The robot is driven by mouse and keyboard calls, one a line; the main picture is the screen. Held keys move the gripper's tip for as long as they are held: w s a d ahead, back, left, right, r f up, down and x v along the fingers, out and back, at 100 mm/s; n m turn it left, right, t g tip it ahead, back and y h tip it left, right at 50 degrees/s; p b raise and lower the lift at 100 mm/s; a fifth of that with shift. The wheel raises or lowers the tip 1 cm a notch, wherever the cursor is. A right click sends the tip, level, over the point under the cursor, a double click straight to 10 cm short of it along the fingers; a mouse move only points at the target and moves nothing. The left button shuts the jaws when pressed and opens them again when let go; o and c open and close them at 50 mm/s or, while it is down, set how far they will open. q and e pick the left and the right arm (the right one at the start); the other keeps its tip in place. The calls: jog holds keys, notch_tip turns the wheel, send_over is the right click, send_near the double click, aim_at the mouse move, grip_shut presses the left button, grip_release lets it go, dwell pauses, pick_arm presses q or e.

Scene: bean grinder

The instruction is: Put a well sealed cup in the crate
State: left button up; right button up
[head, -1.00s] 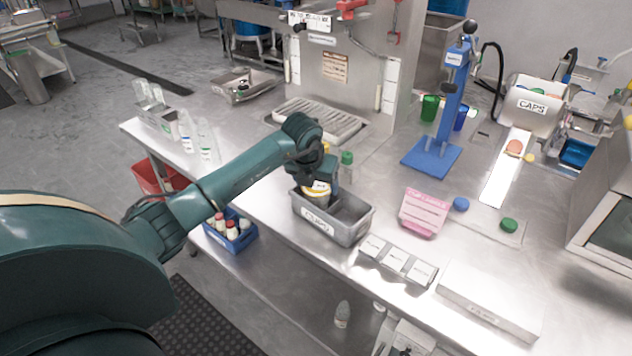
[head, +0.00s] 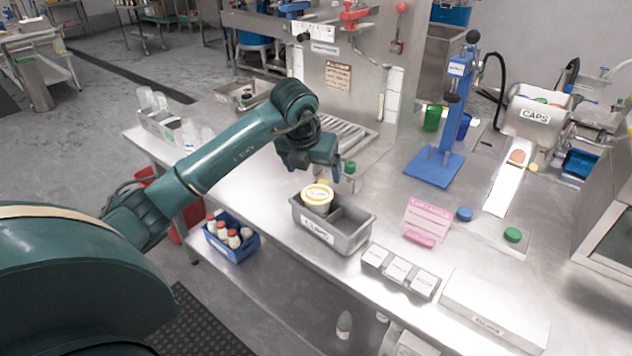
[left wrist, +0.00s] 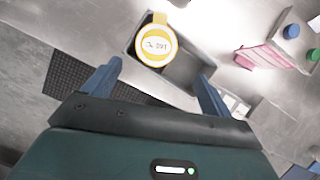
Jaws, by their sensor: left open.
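A grey crate (head: 352,240) with a label on its front stands near the front edge of the steel table. A cup with a yellow-rimmed, white-labelled lid (head: 317,194) stands in the crate's left compartment; the right compartment looks empty. The lid also shows in the left wrist view (left wrist: 156,45), with the crate (left wrist: 190,66) around it. My left gripper (head: 328,180) is above the crate and apart from the cup. In the left wrist view its two blue fingers (left wrist: 158,78) are spread wide with nothing between them. My right gripper is out of view.
A blue bin of bottles (head: 232,238) sits below the table's left front. A blue press (head: 440,160), a pink sign (head: 426,222), blue cap (head: 464,214), green cap (head: 512,235) and caps dispenser (head: 535,115) stand right.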

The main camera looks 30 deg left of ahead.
pick_arm(q)
jog(key=s+d+f+m+h, duration=0.1)
jog(key=s+d+f+h, duration=0.15)
jog(key=d, duration=0.35)
jog(key=s+d+f+m+g+h, duration=0.1)
jog(key=s+d+h, duration=0.1)
jog(key=d+h, duration=0.35)
jog(key=s+d+f+m+h, duration=0.1)
jog(key=s+d+f+h, duration=0.1)
jog(key=d, duration=0.6)
jog(key=s+d+r+n+t+h, duration=0.5)
jog(key=d+n+h, duration=0.3)
jog(key=h, duration=0.1)
jog(key=s+a+f+n+t+y, duration=0.1)
jog(key=a+f+n+t+y, duration=0.3)
jog(key=n, duration=0.5)
jog(key=a+f+n+t+y, duration=0.2)
jog(key=f+n+t+y, duration=0.25)
jog(key=n+y, duration=0.35)
jog(key=s+f+n+g+y, duration=0.2)
jog(key=s+f+n+g, duration=0.4)
jog(key=f, duration=0.7)
jog(key=s+a+n, duration=0.1)
jog(key=s+n, duration=0.1)
jog(key=s, duration=0.2)
jog(key=shift+s, duration=0.2)
